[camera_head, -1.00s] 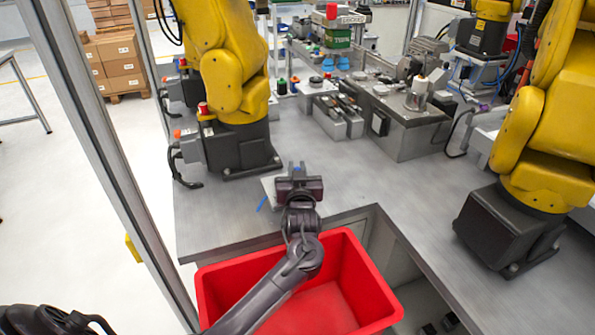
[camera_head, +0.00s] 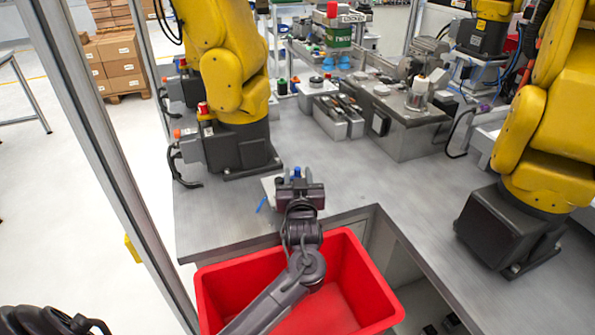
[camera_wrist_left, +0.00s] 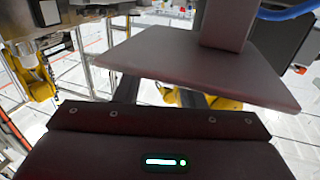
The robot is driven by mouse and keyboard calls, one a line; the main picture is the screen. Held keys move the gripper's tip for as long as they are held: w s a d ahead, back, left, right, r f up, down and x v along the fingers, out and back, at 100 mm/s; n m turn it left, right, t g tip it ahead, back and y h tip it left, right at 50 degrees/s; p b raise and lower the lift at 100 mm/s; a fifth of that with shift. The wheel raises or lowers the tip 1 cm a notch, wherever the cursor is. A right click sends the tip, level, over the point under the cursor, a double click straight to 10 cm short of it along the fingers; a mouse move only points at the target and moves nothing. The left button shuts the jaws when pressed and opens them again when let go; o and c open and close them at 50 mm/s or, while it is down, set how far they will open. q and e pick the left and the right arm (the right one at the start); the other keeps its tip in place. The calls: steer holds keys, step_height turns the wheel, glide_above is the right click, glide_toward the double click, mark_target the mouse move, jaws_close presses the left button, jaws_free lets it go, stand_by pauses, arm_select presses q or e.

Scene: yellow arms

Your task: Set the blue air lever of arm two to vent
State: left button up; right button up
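My left gripper (camera_head: 299,186) is over the near edge of the grey workbench, seen from behind. A small blue piece (camera_head: 297,171) shows just past its tip. A thin blue strip (camera_head: 262,204) lies left of it, beside a pale plate (camera_head: 269,188). I cannot tell which blue piece is the air lever, or its setting. In the left wrist view, a flat grey-brown plate with a post (camera_wrist_left: 205,65) covers the fingertips, so the finger opening is unclear. A blue curved piece (camera_wrist_left: 288,12) shows at top right. My right gripper is not in view.
One yellow robot arm (camera_head: 226,60) stands behind and left of my gripper, another (camera_head: 545,130) at right. A red bin (camera_head: 360,285) is below my left arm. The workbench (camera_head: 370,185) is clear right of my gripper. A metal frame post (camera_head: 105,150) stands at left.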

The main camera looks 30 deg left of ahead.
arm_select(q)
steer(key=v, duration=0.5)
stand_by(0.4)
